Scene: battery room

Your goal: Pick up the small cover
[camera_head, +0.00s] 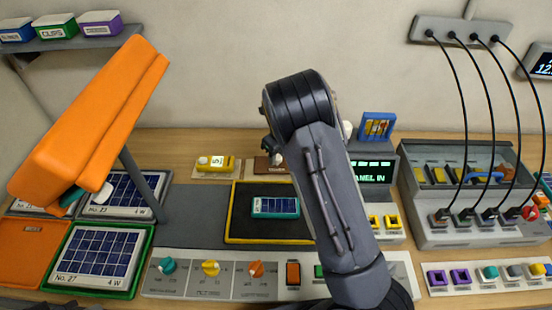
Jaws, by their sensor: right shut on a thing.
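My right arm rises through the middle of the view, bends at a dark elbow and blocks what lies behind it. My right gripper (271,148) is mostly hidden behind this arm, with only a dark blue part showing at its left edge, above a small brown plate (264,165). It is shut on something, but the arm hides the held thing. I cannot pick out the small cover with certainty. My left gripper is not in view.
An orange lamp head (90,115) hangs at the left over solar panels (98,252). A teal-framed panel (275,207) lies on a black mat (238,232). A knob panel (190,285) runs along the front. Black cables (465,120) drop into a grey unit (440,237) at the right.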

